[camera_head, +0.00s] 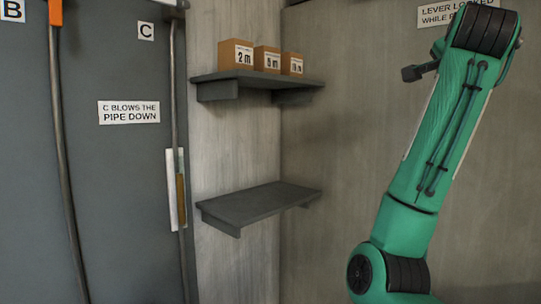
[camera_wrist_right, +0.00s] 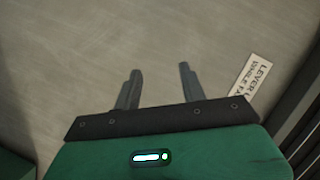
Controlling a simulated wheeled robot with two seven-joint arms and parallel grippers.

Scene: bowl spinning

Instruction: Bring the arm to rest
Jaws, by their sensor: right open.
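My right arm (camera_head: 430,150), green with black joints, rises along the right side of the head view. Its upper end reaches the top right, near a wall sign. In the right wrist view my right gripper (camera_wrist_right: 160,80) has its two grey fingers spread apart with nothing between them. Beyond the fingers is plain grey wall or floor surface; which one I cannot tell for sure. My left arm and left gripper are not in view.
An upper shelf (camera_head: 258,82) holds three labelled boxes (camera_head: 267,59). A lower shelf (camera_head: 260,204) is empty. Pipes (camera_head: 63,150) run down the dark panel (camera_head: 110,200) at left. A "LEVER" sign (camera_wrist_right: 250,82) lies right of my right gripper.

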